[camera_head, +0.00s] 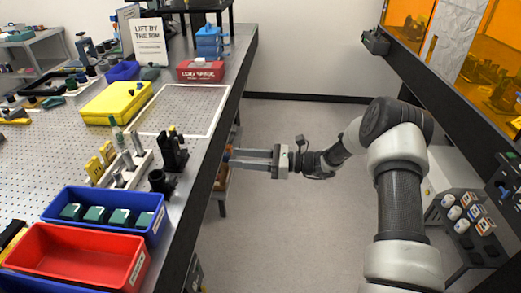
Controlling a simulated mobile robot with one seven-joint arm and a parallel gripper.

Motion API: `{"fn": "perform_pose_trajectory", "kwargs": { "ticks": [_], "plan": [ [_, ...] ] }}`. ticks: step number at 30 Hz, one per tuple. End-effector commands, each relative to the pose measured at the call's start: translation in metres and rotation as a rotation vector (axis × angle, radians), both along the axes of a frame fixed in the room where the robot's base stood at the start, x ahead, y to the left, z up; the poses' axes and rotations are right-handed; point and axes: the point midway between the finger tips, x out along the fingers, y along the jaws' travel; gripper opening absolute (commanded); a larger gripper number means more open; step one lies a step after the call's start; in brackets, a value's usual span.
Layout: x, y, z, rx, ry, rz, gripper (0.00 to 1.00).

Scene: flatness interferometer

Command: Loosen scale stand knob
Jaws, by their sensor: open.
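My gripper (231,158) is at the end of my arm, which reaches in from the right. Its two long grey fingers point left at the right edge of the optical table (185,97). They are apart with nothing visible between them. A black upright stand (173,154) with a small yellow part on top is on the table near that edge, left of the fingers and apart from them. I cannot tell whether it is the scale stand. No scale stand knob can be made out.
A red bin (135,268), a blue bin (52,206) holding several green blocks, and a yellow case (117,100) sit on the table. A small black cylinder (160,182) stands in front of the black stand. The floor (290,220) between table and right-hand bench is clear.

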Motion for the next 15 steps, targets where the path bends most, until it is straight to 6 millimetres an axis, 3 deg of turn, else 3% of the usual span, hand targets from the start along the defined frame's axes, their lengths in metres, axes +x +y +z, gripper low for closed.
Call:
{"fn": "perform_pose_trajectory", "kwargs": {
  "ticks": [1, 3, 15],
  "plan": [
    [-0.001, -0.012, -0.001, -0.002, 0.0, -0.004, 0.43],
    [-0.01, -0.006, 0.018, -0.048, -0.047, 0.038, 0.43],
    [-0.063, -0.004, 0.077, -0.321, -0.298, 0.23, 0.43]
  ]
}}
